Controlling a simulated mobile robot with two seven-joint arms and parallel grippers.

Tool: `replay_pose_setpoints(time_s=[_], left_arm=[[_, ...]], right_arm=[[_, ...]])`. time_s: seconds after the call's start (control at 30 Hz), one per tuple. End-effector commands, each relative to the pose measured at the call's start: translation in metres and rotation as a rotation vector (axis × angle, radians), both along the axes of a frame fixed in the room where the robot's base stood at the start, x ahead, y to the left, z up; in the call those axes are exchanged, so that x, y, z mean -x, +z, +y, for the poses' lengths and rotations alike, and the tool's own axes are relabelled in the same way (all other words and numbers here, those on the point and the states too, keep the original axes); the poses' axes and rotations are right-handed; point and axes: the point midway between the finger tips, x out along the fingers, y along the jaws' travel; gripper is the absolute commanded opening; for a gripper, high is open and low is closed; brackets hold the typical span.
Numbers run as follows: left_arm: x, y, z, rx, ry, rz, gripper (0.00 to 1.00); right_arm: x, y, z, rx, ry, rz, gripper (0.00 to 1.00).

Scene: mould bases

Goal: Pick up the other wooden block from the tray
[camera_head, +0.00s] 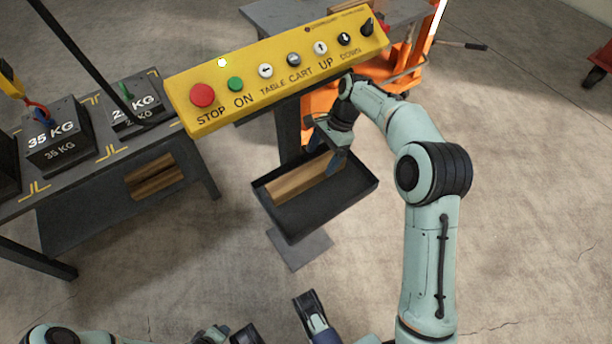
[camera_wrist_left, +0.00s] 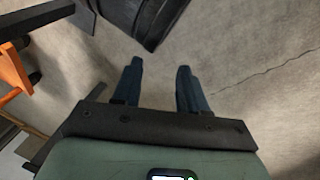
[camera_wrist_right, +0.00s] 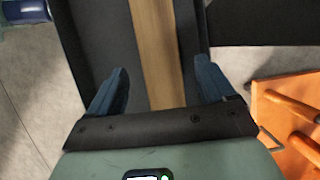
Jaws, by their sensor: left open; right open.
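A long wooden block (camera_head: 300,181) lies in the dark tray (camera_head: 335,213), along its far side. My right gripper (camera_head: 324,155) is open above the block, fingers pointing down. In the right wrist view the block (camera_wrist_right: 156,45) runs lengthwise between the two open fingers of the right gripper (camera_wrist_right: 160,68), with a gap on either side. The tray floor (camera_wrist_right: 95,35) shows beside it. My left gripper (camera_head: 277,318) is low in the head view, away from the tray. It is open and empty in the left wrist view (camera_wrist_left: 160,66).
A yellow control panel (camera_head: 280,75) with several buttons hangs over the scene. A dark table (camera_head: 95,160) at left bears weights, including a 35 KG one (camera_head: 58,140); wood (camera_head: 155,180) lies below its top. An orange cart (camera_head: 320,105) stands behind the tray. Floor to the right is clear.

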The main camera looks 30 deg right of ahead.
Motion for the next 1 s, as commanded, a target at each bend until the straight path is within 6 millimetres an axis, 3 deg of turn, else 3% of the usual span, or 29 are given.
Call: replay_pose_setpoints(time_s=[0.33, 0.5, 0.6, 0.93, 0.97, 1.0], left_arm=[[-0.009, -0.006, 0.004, -0.012, 0.009, -0.023, 0.43], [-0.013, -0.019, 0.011, -0.023, 0.020, -0.029, 0.43], [-0.002, -0.027, 0.011, -0.020, 0.020, 0.005, 0.43], [0.003, -0.029, 0.012, -0.019, 0.020, 0.023, 0.43], [0.003, -0.029, 0.012, -0.019, 0.020, 0.023, 0.43], [0.003, -0.029, 0.012, -0.019, 0.020, 0.023, 0.43]], right_arm=[[0.002, 0.000, 0.032, 0.000, 0.004, -0.002, 0.83], [0.003, -0.029, 0.043, -0.001, 0.000, 0.003, 0.83], [0.003, -0.040, 0.048, 0.000, -0.001, 0.001, 0.83], [0.003, -0.046, 0.051, 0.001, -0.001, -0.001, 0.83], [0.003, -0.046, 0.051, 0.001, -0.001, -0.001, 0.76], [0.003, -0.046, 0.051, 0.001, -0.001, -0.001, 0.63]])
